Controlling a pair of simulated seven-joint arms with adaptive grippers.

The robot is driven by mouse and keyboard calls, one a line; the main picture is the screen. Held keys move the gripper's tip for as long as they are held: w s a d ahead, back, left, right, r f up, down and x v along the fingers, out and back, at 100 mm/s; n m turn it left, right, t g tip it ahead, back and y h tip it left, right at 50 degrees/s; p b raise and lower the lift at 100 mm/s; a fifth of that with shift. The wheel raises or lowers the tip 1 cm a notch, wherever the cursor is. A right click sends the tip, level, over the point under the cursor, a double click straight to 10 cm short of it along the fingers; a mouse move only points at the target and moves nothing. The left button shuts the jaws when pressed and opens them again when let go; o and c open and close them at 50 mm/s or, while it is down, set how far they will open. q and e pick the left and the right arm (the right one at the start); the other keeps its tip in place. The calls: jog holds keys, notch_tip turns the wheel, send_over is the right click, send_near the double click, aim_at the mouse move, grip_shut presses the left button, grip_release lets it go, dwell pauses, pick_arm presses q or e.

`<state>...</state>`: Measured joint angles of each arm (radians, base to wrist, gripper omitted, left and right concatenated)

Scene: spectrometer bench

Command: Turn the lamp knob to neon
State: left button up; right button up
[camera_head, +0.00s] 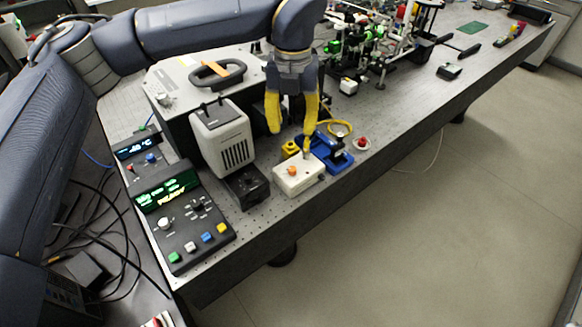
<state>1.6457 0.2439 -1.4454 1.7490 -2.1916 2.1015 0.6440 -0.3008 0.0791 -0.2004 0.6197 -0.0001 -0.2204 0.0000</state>
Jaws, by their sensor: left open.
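My left gripper (291,132) points down with its two yellow fingers spread, empty, above the bench beside the white box. The white box (297,178) has an orange knob (291,171) on top and a small upright metal part near the right fingertip. I cannot tell whether that fingertip touches it. A black control console (190,235) at the left has a lit green display (167,192), a white round knob (165,223) and several coloured buttons. No lamp label is legible, so I cannot tell which knob is the lamp knob. My right gripper is out of view.
A grey vented housing (224,143) and a black block (247,186) stand left of the white box. A blue fixture (328,154) and a small red knob (361,143) stand to its right. Optics (365,45) crowd the back. The bench's right stretch (430,95) is mostly clear.

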aim_at(292, 168)
pick_arm(q)
notch_tip(292, 168, down, 15)
dwell(0.5)
grip_shut()
dwell(0.5)
